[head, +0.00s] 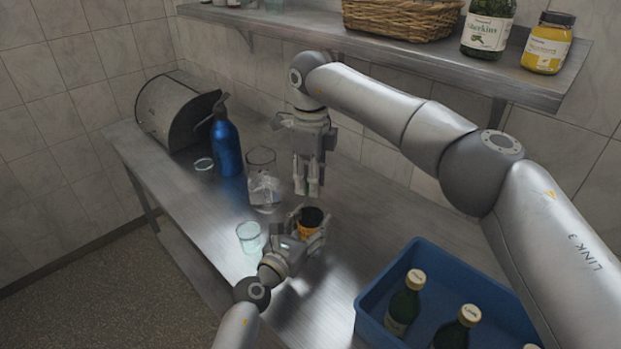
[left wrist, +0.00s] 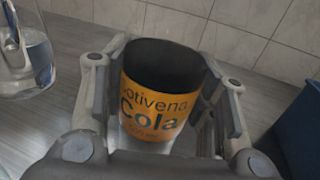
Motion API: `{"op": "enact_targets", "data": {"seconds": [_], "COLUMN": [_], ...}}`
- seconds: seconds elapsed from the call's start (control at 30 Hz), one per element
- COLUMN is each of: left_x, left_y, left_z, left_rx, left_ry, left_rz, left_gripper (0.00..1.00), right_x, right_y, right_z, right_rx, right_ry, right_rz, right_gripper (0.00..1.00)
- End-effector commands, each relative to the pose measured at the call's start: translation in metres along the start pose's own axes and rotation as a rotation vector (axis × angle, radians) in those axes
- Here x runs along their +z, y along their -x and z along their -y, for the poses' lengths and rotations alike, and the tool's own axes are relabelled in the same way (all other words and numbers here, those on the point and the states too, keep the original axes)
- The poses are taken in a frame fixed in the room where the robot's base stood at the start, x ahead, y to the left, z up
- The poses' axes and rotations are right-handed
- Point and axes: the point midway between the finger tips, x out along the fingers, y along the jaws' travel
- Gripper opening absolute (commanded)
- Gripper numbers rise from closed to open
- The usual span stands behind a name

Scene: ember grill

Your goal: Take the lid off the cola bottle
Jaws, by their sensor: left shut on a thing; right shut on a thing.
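The cola bottle (head: 309,223) has an orange label and a dark upper end. It stands upright between the fingers of my left gripper (head: 303,234), which is shut on it from both sides. In the left wrist view the cola bottle (left wrist: 160,100) shows its Cola lettering between the fingers. My right gripper (head: 307,188) hangs above the bottle with its fingers pointing down and close together, apart from the dark upper end. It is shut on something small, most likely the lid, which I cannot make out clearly. No lid is plainly visible on the bottle.
A glass jug (head: 264,186), a small glass (head: 249,237) and a blue spray bottle (head: 226,145) stand to the left on the steel counter (head: 205,215). A blue crate (head: 366,318) with several green bottles is at the front right. A shelf (head: 500,72) crosses above.

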Motion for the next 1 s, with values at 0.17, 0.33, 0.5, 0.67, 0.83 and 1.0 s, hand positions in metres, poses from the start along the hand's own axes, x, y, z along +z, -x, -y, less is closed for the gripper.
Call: {"op": "enact_targets", "data": {"seconds": [0.17,0.33,0.5,0.67,0.83,1.0], "left_x": [-0.0007,-0.0007,-0.0008,-0.0008,-0.0008,-0.0008], "left_y": [0.0001,0.0001,0.0001,0.0002,0.0002,0.0002], "left_z": [0.0004,0.0005,0.0005,0.0005,0.0005,0.0005], "left_rx": [-0.001,-0.001,-0.001,-0.001,-0.001,-0.001], "left_ry": [-0.001,-0.001,-0.001,-0.001,-0.001,-0.001], "left_rz": [-0.001,-0.001,-0.002,-0.002,-0.002,-0.002], "left_gripper": [0.0,0.0,0.0,0.0,0.0,0.0], "right_x": [0.0,-0.0001,-0.0002,-0.0003,-0.0004,-0.0004], "right_y": [0.0005,0.0007,0.001,0.0011,0.0013,0.0013], "right_z": [0.0003,0.0003,0.0003,0.0003,0.0003,0.0003], "right_rx": [-0.001,-0.002,-0.002,-0.002,-0.002,-0.002], "right_ry": [0.325,0.638,0.95,1.236,1.449,1.492], "right_rz": [0.001,0.001,0.0,0.0,0.0,0.0], "right_gripper": [0.0,0.0,0.0,0.0,0.0,0.0]}}
